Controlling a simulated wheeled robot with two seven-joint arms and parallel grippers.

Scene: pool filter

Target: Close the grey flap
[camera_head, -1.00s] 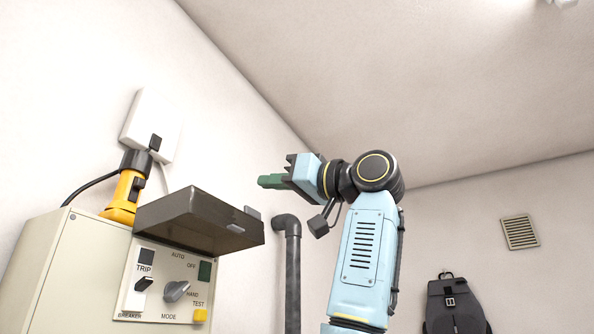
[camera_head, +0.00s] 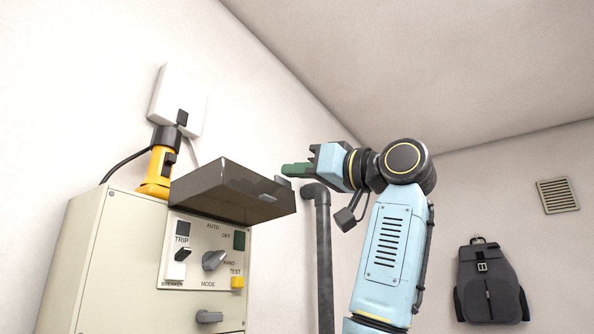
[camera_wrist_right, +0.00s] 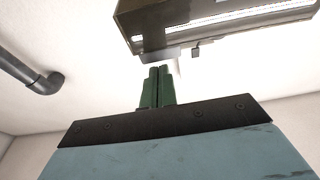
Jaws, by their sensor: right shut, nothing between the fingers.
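The grey flap (camera_head: 232,192) is a smoky, see-through cover raised above the control panel on the beige cabinet (camera_head: 95,265). It stands out from the panel, open. My right gripper (camera_head: 287,170) is shut and empty, its green fingers just behind and above the flap's right end in the head view. In the right wrist view the shut fingers (camera_wrist_right: 158,86) point toward the flap (camera_wrist_right: 215,25), with a small gap showing between them in the picture. Whether they touch it I cannot tell. My left gripper is not in view.
Below the flap are a TRIP switch (camera_head: 181,254), a grey mode knob (camera_head: 214,261) and a yellow test button (camera_head: 237,282). A yellow torch-like object (camera_head: 158,170) stands on the cabinet. A dark pipe (camera_head: 323,255) rises to its right. A backpack (camera_head: 488,288) hangs at the far right.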

